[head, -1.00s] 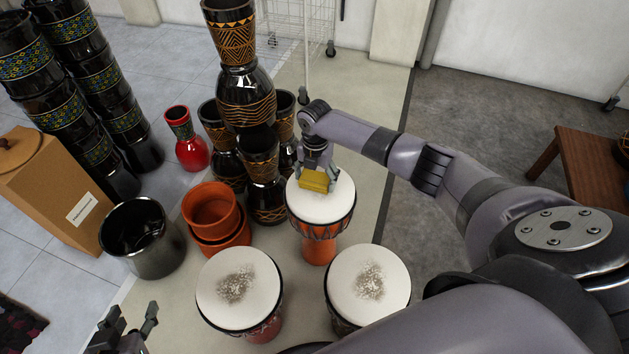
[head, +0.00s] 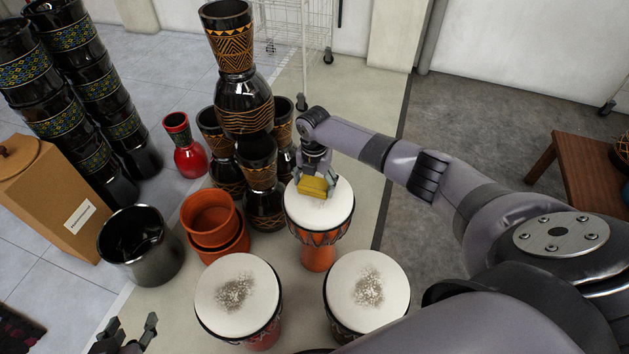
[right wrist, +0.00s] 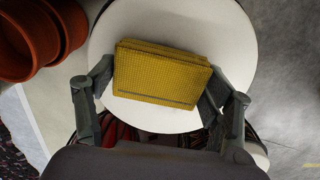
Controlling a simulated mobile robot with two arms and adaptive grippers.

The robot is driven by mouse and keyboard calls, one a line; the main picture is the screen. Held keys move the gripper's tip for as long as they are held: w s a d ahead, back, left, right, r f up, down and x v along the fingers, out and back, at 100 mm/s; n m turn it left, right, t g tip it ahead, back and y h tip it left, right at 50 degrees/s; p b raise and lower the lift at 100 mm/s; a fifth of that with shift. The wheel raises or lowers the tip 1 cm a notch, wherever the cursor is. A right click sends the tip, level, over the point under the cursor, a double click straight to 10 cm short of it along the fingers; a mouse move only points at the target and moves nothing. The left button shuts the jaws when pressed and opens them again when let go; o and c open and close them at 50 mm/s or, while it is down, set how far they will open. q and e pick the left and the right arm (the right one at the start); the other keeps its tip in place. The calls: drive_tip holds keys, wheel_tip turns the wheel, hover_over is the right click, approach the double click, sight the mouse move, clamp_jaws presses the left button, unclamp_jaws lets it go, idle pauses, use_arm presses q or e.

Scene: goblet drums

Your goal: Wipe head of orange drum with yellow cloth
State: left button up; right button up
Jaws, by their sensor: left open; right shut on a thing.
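The orange drum (head: 319,257) stands upright behind the two nearer drums, and its white head (head: 335,205) faces up. My right gripper (head: 314,183) is shut on the folded yellow cloth (head: 313,189), which is over the left part of that head and seems to touch it. In the right wrist view the yellow cloth (right wrist: 160,76) sits between both fingers above the white head (right wrist: 215,22). The head part under the cloth is hidden; the visible part looks mostly clean. My left gripper (head: 133,335) is open and empty at the lower left.
Two drums with dirt-marked heads stand in front, one left (head: 238,295) and one right (head: 367,290). Orange pots (head: 212,222) and a dark pot (head: 138,245) stand to the left. Stacked black drums (head: 243,105) rise close behind. Bare floor (head: 470,140) lies to the right.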

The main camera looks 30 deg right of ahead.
sight(313, 199)
drive_tip(key=shift+s+a+f+p, duration=0.1)
drive_tip(key=shift+s+a+p, duration=0.15)
drive_tip(key=shift+s+p, duration=0.05)
drive_tip(key=shift+s+a+p, duration=0.3)
drive_tip(key=shift+p, duration=0.05)
drive_tip(key=shift+s+a+f+p, duration=0.2)
drive_tip(key=shift+s+a+p, duration=0.45)
drive_tip(key=shift+p, duration=0.2)
use_arm(q)
drive_tip(key=s+a+f+g+y, duration=0.1)
drive_tip(key=s+a+f+g, duration=0.2)
drive_tip(key=s+g, duration=0.3)
drive_tip(key=s, duration=0.4)
drive_tip(key=shift+s+a+f+y, duration=0.2)
drive_tip(key=shift+s+y, duration=0.05)
drive_tip(key=shift+y, duration=0.05)
use_arm(e)
drive_tip(key=shift+d, duration=0.1)
